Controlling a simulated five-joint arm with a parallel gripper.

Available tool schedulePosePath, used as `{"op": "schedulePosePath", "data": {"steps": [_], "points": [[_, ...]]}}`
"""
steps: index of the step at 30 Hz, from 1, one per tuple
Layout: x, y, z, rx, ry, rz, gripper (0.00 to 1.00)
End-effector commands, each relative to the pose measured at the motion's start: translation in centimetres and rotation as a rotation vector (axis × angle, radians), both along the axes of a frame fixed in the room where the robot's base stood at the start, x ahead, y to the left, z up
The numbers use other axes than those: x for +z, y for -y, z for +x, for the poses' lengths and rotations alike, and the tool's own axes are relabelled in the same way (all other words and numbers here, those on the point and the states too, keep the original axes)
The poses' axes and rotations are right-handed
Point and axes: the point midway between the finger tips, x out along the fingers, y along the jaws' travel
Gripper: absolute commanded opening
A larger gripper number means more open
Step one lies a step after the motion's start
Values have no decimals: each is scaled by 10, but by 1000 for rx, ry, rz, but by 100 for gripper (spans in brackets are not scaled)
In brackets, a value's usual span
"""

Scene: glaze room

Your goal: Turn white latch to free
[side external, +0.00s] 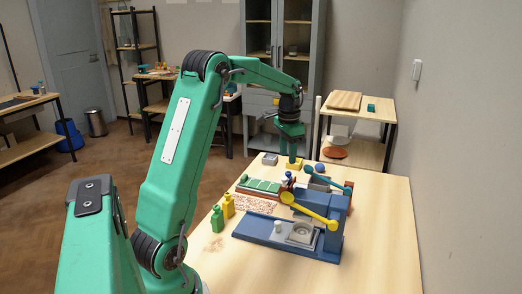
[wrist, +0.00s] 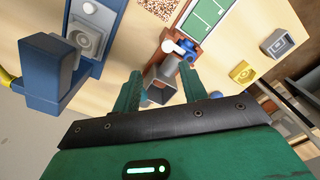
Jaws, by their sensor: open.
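A blue press-like fixture (side external: 270,233) with a yellow lever (side external: 310,209) sits on the table. A small white knob (side external: 278,226) stands on its base; it also shows in the wrist view (wrist: 90,8). A second white knob (wrist: 168,46) shows on a red-brown strip beside a green panel (wrist: 207,18). I cannot tell which white part is the latch, nor its turned position. My gripper (side external: 291,150) points down beyond the fixtures, open. In the wrist view, its fingers (wrist: 160,74) straddle the view of a grey-brown block (wrist: 163,82); contact cannot be told.
A yellow block (side external: 294,164), a grey block (side external: 270,159) and a blue round thing (side external: 320,168) lie near my gripper. Green (side external: 217,220) and yellow (side external: 228,206) bottles stand left of the blue fixture. A teal lever (side external: 328,183) rises behind it. The table's front right is clear.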

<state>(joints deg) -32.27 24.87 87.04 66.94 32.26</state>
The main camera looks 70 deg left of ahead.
Motion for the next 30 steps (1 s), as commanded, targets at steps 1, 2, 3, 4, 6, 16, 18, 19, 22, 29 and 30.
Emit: {"op": "schedulePosePath", "data": {"steps": [1, 2, 3, 4, 6, 16, 18, 19, 22, 29, 30], "points": [[-5, -7, 1, 1, -7, -5, 43], [-7, -9, 1, 1, -10, -6, 43], [-9, -12, 1, 1, -14, -9, 43], [-10, -14, 1, 1, -15, -9, 43], [-12, -16, 2, 0, -17, -11, 43], [-18, -16, 2, 0, -18, -12, 43], [-22, -16, 2, 0, -18, -12, 43], [-25, -16, 2, 0, -19, -12, 43], [-35, -16, 1, 0, -20, -12, 43], [-63, -16, 1, 0, -19, -12, 43], [-68, -16, 1, 0, -20, -13, 43]]}}
